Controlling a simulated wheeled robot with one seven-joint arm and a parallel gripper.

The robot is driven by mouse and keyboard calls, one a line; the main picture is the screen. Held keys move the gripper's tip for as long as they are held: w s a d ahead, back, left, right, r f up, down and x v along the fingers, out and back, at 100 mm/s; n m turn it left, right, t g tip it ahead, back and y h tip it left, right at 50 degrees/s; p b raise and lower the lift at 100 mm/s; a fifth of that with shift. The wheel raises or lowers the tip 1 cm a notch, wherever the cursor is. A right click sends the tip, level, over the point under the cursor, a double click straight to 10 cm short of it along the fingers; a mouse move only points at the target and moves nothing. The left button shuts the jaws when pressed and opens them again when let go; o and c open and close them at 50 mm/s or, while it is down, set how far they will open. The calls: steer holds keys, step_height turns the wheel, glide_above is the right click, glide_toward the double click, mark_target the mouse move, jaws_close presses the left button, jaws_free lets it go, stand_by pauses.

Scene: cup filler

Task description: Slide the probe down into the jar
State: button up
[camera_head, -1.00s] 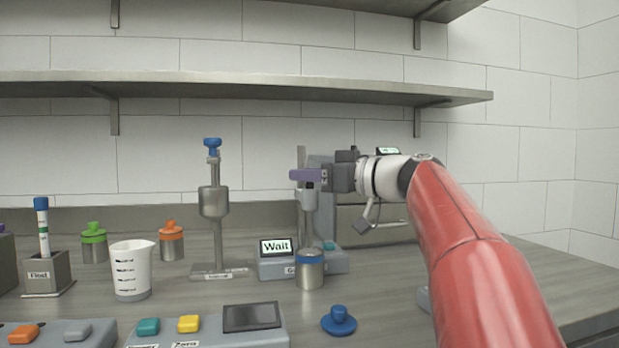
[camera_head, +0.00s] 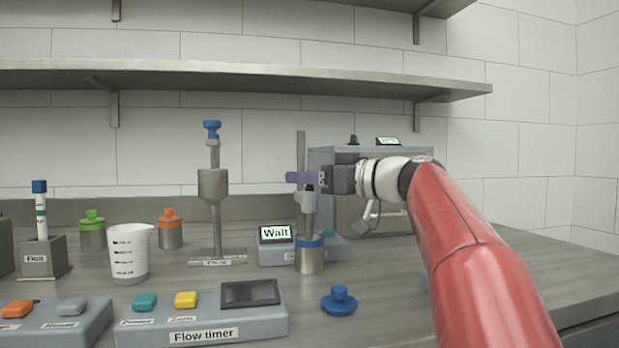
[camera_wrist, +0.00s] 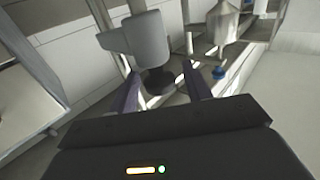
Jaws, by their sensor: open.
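The jar (camera_head: 310,258) is a metal cylinder with a blue band, standing upright on the counter in front of the meter. The grey probe (camera_head: 308,208) is upright above it on a post (camera_head: 300,155). Its lower part reaches the jar's top; how far it goes inside is hidden. My gripper (camera_head: 303,177) is open at the probe's dark top, its purple fingers just above or around it; contact cannot be told. In the wrist view a grey body (camera_wrist: 148,42) with a dark end, likely the probe's head, shows between and beyond the fingers (camera_wrist: 163,86).
The meter display (camera_head: 276,233) reads "Wait". A blue knobbed lid (camera_head: 339,300) lies in front right of the jar. A metal funnel stand (camera_head: 213,188) and a white beaker (camera_head: 130,253) stand left. The flow timer (camera_head: 205,325) is at the front. A shelf (camera_head: 240,80) hangs above.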

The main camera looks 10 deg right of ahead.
steer(key=v, duration=0.7)
steer(key=shift+s+d+b, duration=0.3)
steer(key=shift+d+b, duration=0.05)
steer(key=shift+b, duration=0.1)
steer(key=shift+r, duration=0.1)
